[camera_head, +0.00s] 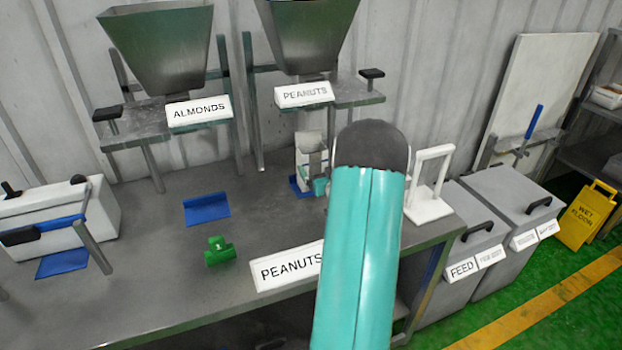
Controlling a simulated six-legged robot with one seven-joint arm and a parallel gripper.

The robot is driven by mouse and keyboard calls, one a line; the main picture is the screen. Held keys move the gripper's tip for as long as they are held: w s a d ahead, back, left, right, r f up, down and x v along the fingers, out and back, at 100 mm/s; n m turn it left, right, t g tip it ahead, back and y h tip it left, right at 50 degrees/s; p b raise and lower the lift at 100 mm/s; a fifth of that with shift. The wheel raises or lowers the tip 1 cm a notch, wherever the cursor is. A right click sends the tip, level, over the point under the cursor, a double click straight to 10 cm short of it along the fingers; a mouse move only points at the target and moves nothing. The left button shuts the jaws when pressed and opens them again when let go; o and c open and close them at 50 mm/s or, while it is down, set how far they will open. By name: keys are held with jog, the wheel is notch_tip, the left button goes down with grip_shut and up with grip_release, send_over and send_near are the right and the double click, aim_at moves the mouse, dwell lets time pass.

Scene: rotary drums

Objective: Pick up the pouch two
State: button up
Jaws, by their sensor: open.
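A small teal item (320,187), possibly pouch two, shows just left of my teal arm; no number is readable on it. It is beside a blue mat (298,186), and part of it is hidden. A white and grey upright shape directly above it looks like my gripper (314,177), pointing down at the item. The fingers are small and partly hidden, with no clear grip visible. A green pouch (218,250) marked 1 lies on the metal table (150,290), left of my arm and apart from the gripper.
An almonds hopper (160,45) and a peanuts hopper (305,35) stand at the back. A peanuts sign (290,268) sits at the front edge. A white stand (430,190) is right of my arm. A blue mat (206,208) lies clear mid-table; a white sealer-like box (60,215) stands left.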

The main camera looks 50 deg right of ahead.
aim_at(309, 151)
jog(key=x, duration=0.4)
jog(key=shift+d, duration=0.1)
jog(key=x, duration=0.4)
jog(key=shift+w+r, duration=0.15)
jog(key=shift+w, duration=0.25)
jog(key=c, duration=1.6)
jog(key=shift+o, duration=0.2)
jog(key=shift+r, duration=0.15)
